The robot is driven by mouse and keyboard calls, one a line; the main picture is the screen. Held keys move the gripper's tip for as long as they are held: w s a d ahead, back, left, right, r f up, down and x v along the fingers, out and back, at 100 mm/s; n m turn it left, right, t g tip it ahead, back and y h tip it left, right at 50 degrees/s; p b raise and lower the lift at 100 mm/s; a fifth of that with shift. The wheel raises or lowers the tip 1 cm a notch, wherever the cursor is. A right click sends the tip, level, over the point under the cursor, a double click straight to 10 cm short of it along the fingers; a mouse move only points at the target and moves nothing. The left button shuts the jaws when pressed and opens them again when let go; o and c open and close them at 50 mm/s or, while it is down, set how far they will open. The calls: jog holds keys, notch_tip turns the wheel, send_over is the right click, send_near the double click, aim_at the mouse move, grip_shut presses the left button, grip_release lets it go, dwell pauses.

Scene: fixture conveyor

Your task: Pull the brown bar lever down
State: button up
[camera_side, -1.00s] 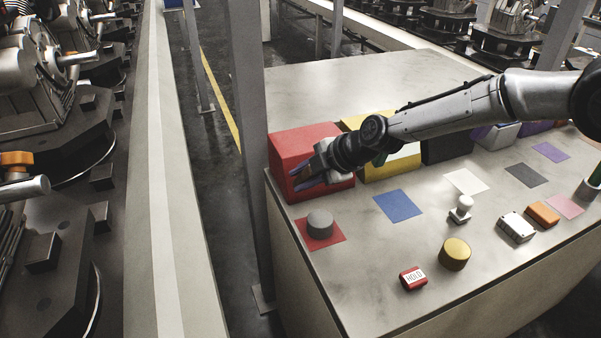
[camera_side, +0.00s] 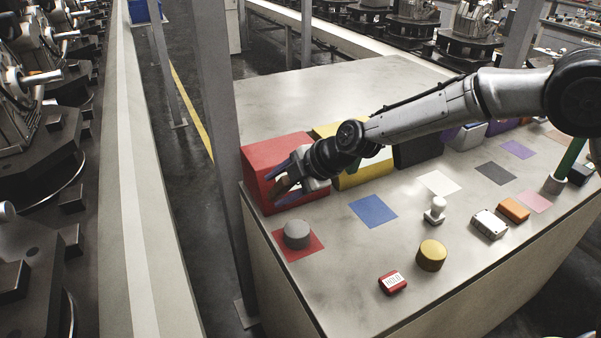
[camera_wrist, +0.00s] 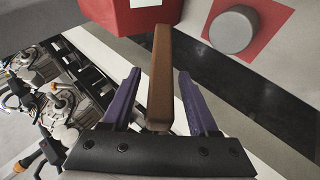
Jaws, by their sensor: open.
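The brown bar lever (camera_wrist: 160,85) shows in the wrist view as a long bar reaching from the red box (camera_wrist: 130,15) back between my fingers. My gripper (camera_wrist: 160,76) is open, with one purple finger on each side of the bar and a visible gap on both sides. In the side view my gripper (camera_side: 282,183) is at the front face of the red box (camera_side: 270,155), at its left end. A small brown part of the lever shows between the fingers there. The rest of the lever is hidden by my gripper in that view.
A grey round knob (camera_side: 297,234) stands on a red square in front of the red box. A yellow box (camera_side: 365,172) is to the right of the red box. A yellow cylinder (camera_side: 432,256) and a red block (camera_side: 393,283) stand nearer the table's front edge.

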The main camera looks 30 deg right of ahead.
jog(key=v, duration=1.2)
jog(key=shift+s+r, duration=0.15)
jog(key=shift+s, duration=0.05)
